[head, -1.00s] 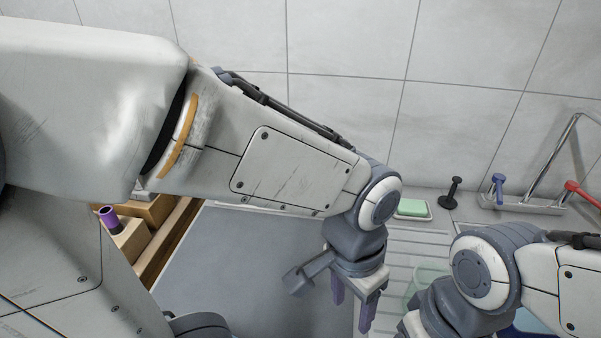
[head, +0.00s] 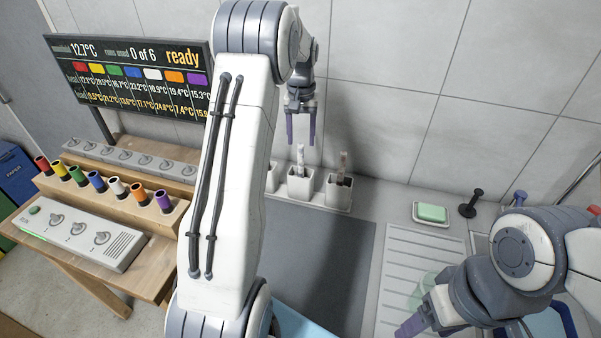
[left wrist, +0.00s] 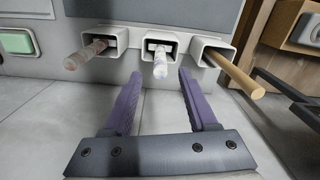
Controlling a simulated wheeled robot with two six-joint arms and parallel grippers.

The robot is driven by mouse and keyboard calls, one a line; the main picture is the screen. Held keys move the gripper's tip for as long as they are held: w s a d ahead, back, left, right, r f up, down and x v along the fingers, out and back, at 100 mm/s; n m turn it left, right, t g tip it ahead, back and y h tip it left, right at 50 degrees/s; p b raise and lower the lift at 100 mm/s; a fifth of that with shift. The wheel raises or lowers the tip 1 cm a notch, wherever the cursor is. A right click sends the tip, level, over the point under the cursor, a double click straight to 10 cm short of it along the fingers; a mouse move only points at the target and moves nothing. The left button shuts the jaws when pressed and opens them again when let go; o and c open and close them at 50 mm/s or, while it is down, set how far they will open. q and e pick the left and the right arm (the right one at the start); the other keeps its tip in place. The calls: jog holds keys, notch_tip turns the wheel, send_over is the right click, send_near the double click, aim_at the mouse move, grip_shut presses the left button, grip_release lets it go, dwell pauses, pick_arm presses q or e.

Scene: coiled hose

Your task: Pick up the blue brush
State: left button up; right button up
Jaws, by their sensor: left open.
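No brush in view is plainly blue. A white holder (head: 300,188) by the back wall has several square cups. In the left wrist view, a mottled reddish-brown handle (left wrist: 85,54), a mottled whitish handle (left wrist: 160,62) and a tan wooden handle (left wrist: 235,75) stick out of three cups. The whitish handle (head: 301,158) and the brownish one (head: 343,165) also show in the head view; my left arm hides part of the holder. My left gripper (head: 301,138) is open and empty above the holder, its fingers pointing toward the middle cup. My right gripper (head: 408,326) shows only partly.
A green soap (head: 432,213) in a dish and a black peg (head: 471,204) stand to the right. At left, a wooden table has coloured tubes (head: 97,181) and a knob panel (head: 85,232); a display (head: 135,70) stands behind. The grey mat (head: 340,255) is clear.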

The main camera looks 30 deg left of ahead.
aim_at(301, 156)
pick_arm(q)
jog(key=shift+f, duration=0.9)
notch_tip(301, 156, down, 4)
jog(key=shift+s+f+p, duration=0.1)
jog(key=shift+p, duration=1.15)
jog(key=shift+f, duration=0.55)
grip_shut()
